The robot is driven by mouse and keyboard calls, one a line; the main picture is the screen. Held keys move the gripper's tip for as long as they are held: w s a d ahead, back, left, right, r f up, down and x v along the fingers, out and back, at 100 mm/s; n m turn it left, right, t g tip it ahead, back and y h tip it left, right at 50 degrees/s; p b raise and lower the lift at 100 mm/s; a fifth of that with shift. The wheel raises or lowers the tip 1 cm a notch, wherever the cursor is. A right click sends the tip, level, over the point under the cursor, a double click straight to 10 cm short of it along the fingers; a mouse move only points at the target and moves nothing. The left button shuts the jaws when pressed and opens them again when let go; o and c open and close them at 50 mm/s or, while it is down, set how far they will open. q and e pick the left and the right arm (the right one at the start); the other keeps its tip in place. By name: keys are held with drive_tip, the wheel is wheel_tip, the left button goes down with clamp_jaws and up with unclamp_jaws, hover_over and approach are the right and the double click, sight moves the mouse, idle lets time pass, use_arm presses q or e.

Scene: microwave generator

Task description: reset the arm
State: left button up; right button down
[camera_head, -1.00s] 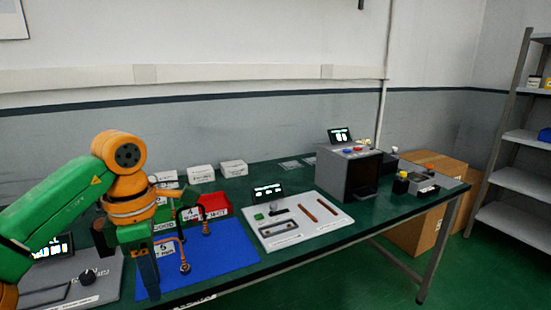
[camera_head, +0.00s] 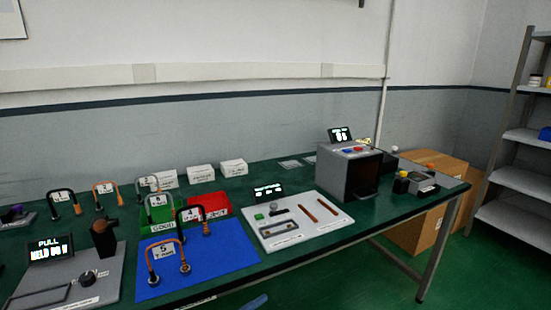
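Neither of my grippers is in the head view, so their opening cannot be seen. No part of my green and orange left arm shows over the table. On the blue mat (camera_head: 215,262) stands an orange looped part with a label reading 5 (camera_head: 165,255). A dark looped part with an orange end (camera_head: 193,216) stands at the back of the mat. Behind it are a green bin (camera_head: 160,226) marked GOOD and a red bin (camera_head: 210,203).
A grey pull-test station (camera_head: 70,285) with a display stands at left. A white panel (camera_head: 300,222) lies mid-table. A grey box-shaped machine (camera_head: 345,175) stands right. Numbered looped parts (camera_head: 62,200) and white boxes (camera_head: 200,174) line the back. Cartons (camera_head: 420,215) and shelves (camera_head: 515,180) stand beyond.

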use_arm(q)
drive_tip(key=s+a+f+n+g+y, duration=0.1)
drive_tip(key=s+a+f+n+y, duration=0.3)
drive_tip(key=f, duration=0.4)
drive_tip(key=s+a+f+n+g+y, duration=0.1)
drive_tip(key=s+a+f+n+y, duration=0.2)
drive_tip(key=s+f+n, duration=0.4)
drive_tip(key=s+a+f+n+g+y, duration=0.1)
drive_tip(key=s+a+f+n+y, duration=0.2)
drive_tip(key=f, duration=0.6)
drive_tip(key=s+a+f+n+g, duration=0.1)
drive_tip(key=s+f+n+g, duration=0.1)
drive_tip(key=s, duration=0.7)
drive_tip(key=s+a+f+n+g+y, duration=0.1)
drive_tip(key=s+a+f+n+g, duration=0.1)
drive_tip(key=s, duration=0.8)
drive_tip(key=s+a+f+n+g+y, duration=0.1)
drive_tip(key=s+f+g, duration=0.3)
drive_tip(key=s, duration=0.6)
drive_tip(key=shift+s+a+f+n, duration=0.15)
drive_tip(key=shift+a+f+n, duration=0.35)
drive_tip(key=shift+f+n, duration=0.15)
